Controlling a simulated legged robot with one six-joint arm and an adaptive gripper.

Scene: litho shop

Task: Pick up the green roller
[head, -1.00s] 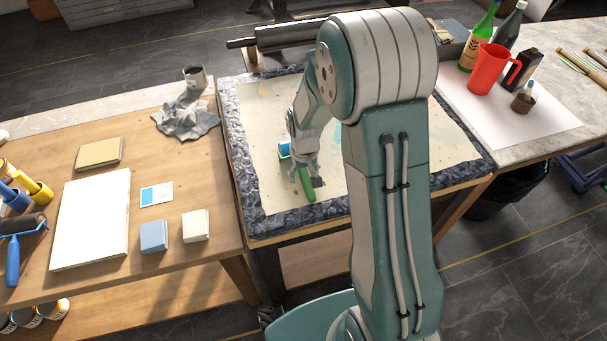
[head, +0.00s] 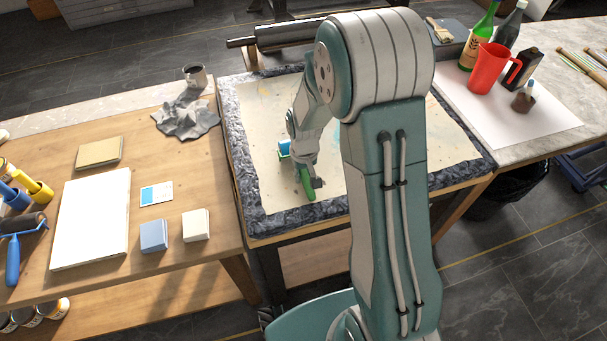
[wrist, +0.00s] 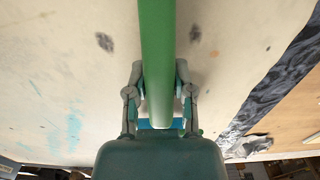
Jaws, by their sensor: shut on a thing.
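The green roller's handle (head: 307,187) is in my gripper (head: 303,173) over the pale sheet in the head view. In the wrist view the green handle (wrist: 157,60) runs between the two fingers of my gripper (wrist: 159,90), which are shut on it. A bit of blue, likely the roller's head (head: 284,147), shows behind my gripper in the head view, and a little of it shows below the handle in the wrist view. My gripper hides the middle of the roller. I cannot tell if the roller touches the sheet.
The pale sheet (head: 262,120) lies on a bed with a dark mottled rim. A wooden table at left holds a white stack (head: 92,220), a blue block (head: 154,236) and a blue-handled roller (head: 13,262). A red jug (head: 487,70) and bottles stand at right.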

